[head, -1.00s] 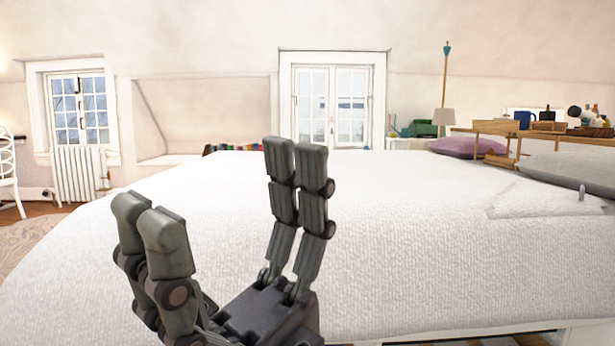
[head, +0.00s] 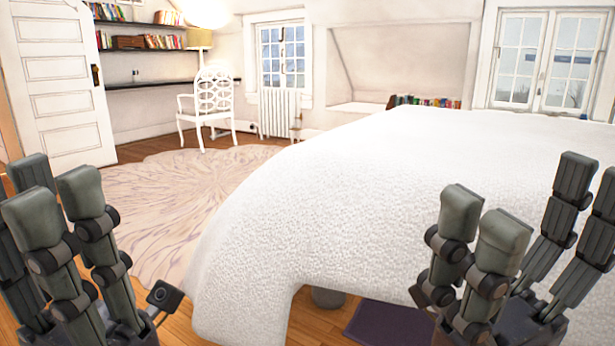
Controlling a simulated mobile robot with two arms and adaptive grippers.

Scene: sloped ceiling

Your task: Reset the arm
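My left gripper (head: 38,195) is at the lower left of the head view, fingers pointing up and apart, with nothing seen between them. Its outer fingers are partly cut off by the picture's left edge. My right gripper (head: 528,200) is at the lower right, in front of the white bed. Its two pairs of dark fingers point up with a wide empty gap between them, so it is open. The arms behind both grippers are out of view.
The white bed (head: 380,190) fills the middle and right. A patterned round rug (head: 165,200) lies on the wooden floor to its left. A white chair (head: 208,105), a white door (head: 62,85) and a radiator (head: 281,112) stand beyond. The rug area looks clear.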

